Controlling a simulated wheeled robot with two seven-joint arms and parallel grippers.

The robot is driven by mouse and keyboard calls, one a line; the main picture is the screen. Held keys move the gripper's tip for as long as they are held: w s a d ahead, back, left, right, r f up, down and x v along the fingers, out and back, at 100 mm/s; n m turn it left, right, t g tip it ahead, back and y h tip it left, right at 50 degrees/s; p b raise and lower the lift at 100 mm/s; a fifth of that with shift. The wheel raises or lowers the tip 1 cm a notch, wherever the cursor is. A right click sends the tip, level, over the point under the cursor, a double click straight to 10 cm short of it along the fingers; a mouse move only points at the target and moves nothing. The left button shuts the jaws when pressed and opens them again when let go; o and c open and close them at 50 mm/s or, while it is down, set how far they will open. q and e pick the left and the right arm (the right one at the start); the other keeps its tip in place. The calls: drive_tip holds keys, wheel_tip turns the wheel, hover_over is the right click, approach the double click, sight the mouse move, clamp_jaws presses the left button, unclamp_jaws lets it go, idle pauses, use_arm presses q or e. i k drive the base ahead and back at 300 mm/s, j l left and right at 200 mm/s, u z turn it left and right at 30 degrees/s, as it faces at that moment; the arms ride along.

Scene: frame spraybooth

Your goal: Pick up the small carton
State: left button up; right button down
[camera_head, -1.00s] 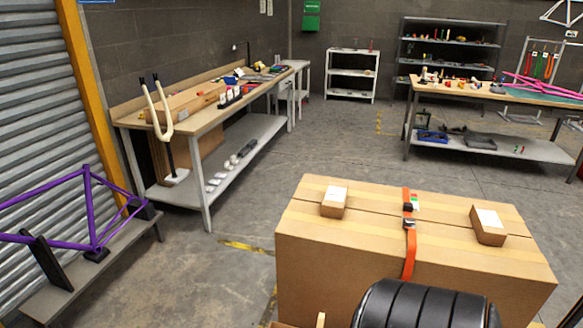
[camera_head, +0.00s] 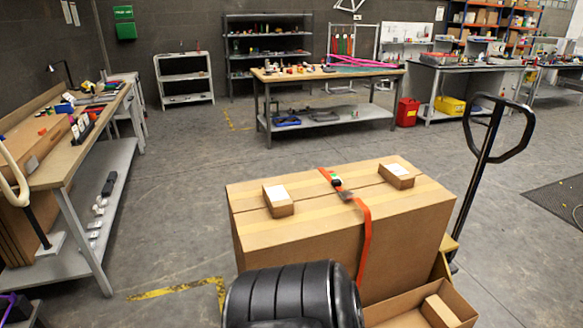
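Two small cartons with white labels lie on top of a large carton (camera_head: 300,243). One small carton (camera_head: 279,208) is on the left and the other small carton (camera_head: 397,181) is near the right back edge. Another small brown carton (camera_head: 440,312) shows in an open box (camera_head: 392,315) at the bottom right, partly cut off by the frame edge. I cannot tell which one the task means. Neither of my grippers is in view. A black ribbed part of my own body covers the front left of the large carton.
An orange strap (camera_head: 365,235) runs over the large carton. A pallet truck handle (camera_head: 488,140) rises behind its right side. A workbench (camera_head: 78,150) stands at the left, and another workbench (camera_head: 325,80) at the back. The floor between is clear.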

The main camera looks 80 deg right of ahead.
sight(279, 203)
drive_tip(key=i+z, duration=0.2)
drive_tip(key=z, duration=0.25)
drive_tip(key=i+z, duration=0.2)
drive_tip(key=z, duration=0.25)
drive_tip(key=i+z, duration=0.2)
drive_tip(key=z, duration=0.3)
drive_tip(key=i+j+z, duration=0.15)
drive_tip(key=z, duration=0.3)
drive_tip(key=i+j+z, duration=0.1)
drive_tip(key=z, duration=0.35)
drive_tip(key=i+j+z, duration=0.2)
drive_tip(key=z, duration=0.3)
drive_tip(key=i+j+z, duration=0.15)
drive_tip(key=z, duration=0.3)
drive_tip(key=j+z, duration=0.3)
drive_tip(key=z, duration=0.2)
drive_tip(key=i+j, duration=0.05)
